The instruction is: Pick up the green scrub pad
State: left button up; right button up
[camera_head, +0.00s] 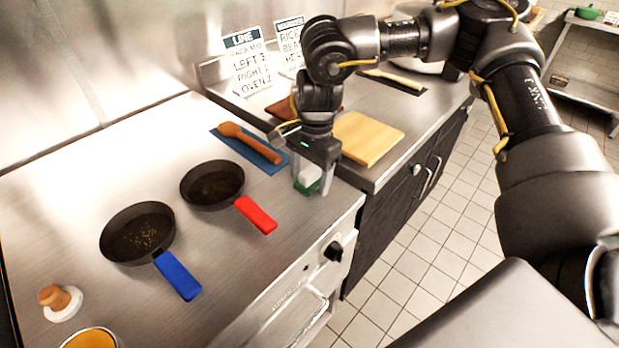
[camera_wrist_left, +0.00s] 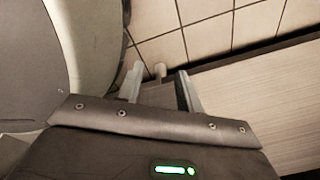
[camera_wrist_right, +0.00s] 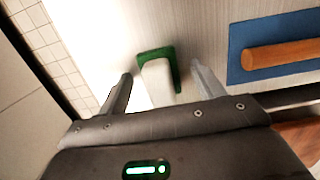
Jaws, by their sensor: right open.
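The green scrub pad (camera_head: 312,187) lies on the steel counter near its front edge, with a white block-like part on top of it. It also shows in the right wrist view (camera_wrist_right: 157,55), a green edge around the white part. My right gripper (camera_head: 311,188) points down over the pad. Its two fingers (camera_wrist_right: 160,88) are open, one on each side of the white part, with gaps visible. My left gripper (camera_wrist_left: 158,88) is open and empty over the tiled floor beside a pale panel. It is not in the head view.
Two pans with red (camera_head: 256,214) and blue (camera_head: 177,275) handles stand further left. A cutting board (camera_head: 368,138) lies to the right. Bare counter lies in front of the pans.

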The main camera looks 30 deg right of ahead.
aim_at(309, 171)
pick_arm(q)
jog(key=shift+s+d, duration=0.1)
jog(key=shift+s, duration=0.1)
pick_arm(e)
jog(key=shift+c, duration=0.2)
jog(key=c, duration=1)
pick_arm(q)
jog(key=shift+s, duration=0.3)
pick_arm(e)
jog(key=shift+c, duration=0.2)
pick_arm(q)
jog(key=shift+w, duration=0.1)
pick_arm(e)
jog(key=shift+r, duration=0.15)
jog(key=shift+r, duration=0.25)
notch_tip(309, 171, up, 2)
jog(key=shift+r, duration=0.1)
pick_arm(q)
jog(key=shift+w+a+f+b, duration=0.55)
jog(key=shift+w+f+b, duration=0.1)
jog(key=shift+b, duration=0.2)
pick_arm(e)
jog(key=s+r, duration=1)
jog(key=s, duration=0.4)
jog(key=shift+a, duration=0.25)
